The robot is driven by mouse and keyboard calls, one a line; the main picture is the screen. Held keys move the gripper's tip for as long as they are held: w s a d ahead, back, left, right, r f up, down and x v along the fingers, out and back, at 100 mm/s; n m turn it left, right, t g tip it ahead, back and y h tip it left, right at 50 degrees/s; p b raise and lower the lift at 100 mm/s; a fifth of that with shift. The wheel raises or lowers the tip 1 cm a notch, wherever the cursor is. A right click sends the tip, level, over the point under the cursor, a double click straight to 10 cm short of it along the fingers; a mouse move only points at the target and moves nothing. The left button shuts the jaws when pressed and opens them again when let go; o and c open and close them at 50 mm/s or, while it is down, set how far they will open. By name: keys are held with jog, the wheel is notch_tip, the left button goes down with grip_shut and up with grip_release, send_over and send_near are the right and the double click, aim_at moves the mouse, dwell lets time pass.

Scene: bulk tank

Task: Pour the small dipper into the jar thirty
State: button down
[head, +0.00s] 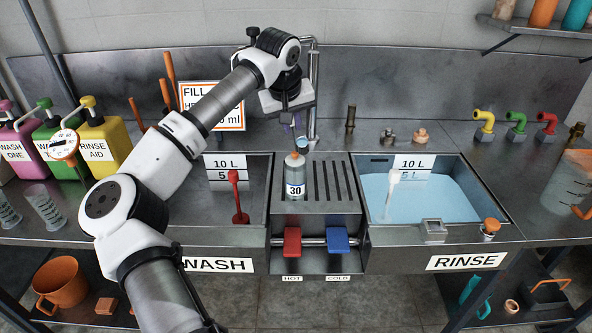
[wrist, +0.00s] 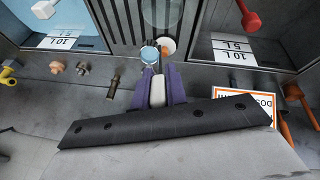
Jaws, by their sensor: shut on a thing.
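The jar thirty (head: 295,189), a clear bottle labelled 30 with an orange neck, stands upright on the slotted metal drainer between the two basins. My gripper (head: 299,127) is above it with purple fingers pointing down. In the wrist view my gripper (wrist: 158,78) is shut on the pale handle of the small dipper (wrist: 150,56). The dipper's round cup shows pale blue inside and looks level. It appears close beside the jar's orange mouth (wrist: 168,46); whether they touch, I cannot tell.
The wash basin (head: 215,160) with a red-handled tool (head: 235,190) lies left. The rinse basin (head: 470,170) with blue liquid and a white tool (head: 391,185) lies right. A tall metal pipe (head: 314,90) stands close behind my gripper. Red (head: 292,240) and blue (head: 338,238) pedals sit in front.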

jog(key=shift+s+a+f+t+b, duration=0.2)
jog(key=shift+s+b, duration=0.25)
jog(key=shift+b, duration=0.5)
jog(key=shift+s+f+t+b, duration=0.1)
jog(key=shift+s+t+b, duration=0.25)
jog(key=shift+b, duration=0.6)
jog(key=shift+s+a+r+t+h+b, duration=0.15)
jog(key=shift+s+t+b, duration=0.25)
jog(key=shift+b, duration=0.45)
jog(key=shift+s+a+r+t+h+b, duration=0.1)
jog(key=shift+s+r+t+b, duration=0.1)
jog(key=shift+s+b, duration=0.55)
jog(key=shift+s+a+r+t+h+b, duration=0.15)
jog(key=shift+s+t+b, duration=0.1)
jog(key=shift+b, duration=0.75)
jog(key=shift+s+a+f+t+b, duration=0.1)
jog(key=shift+s+f+t+b, duration=0.2)
jog(key=shift+b, duration=0.8)
jog(key=shift+s+a+f+t+b, duration=0.1)
jog(key=shift+s+t+b, duration=0.3)
jog(key=shift+b, duration=0.7)
jog(key=shift+s+a+f+t+h+b, duration=0.15)
jog(key=shift+f+t+b, duration=0.2)
jog(key=shift+b, duration=0.75)
jog(key=shift+s+d+f+t+h+b, duration=0.1)
jog(key=shift+s+f+t+b, duration=0.25)
jog(key=shift+b, duration=0.7)
jog(key=shift+a+f+t+h+b, duration=0.15)
jog(key=shift+f+b, duration=0.35)
jog(key=shift+b, duration=0.6)
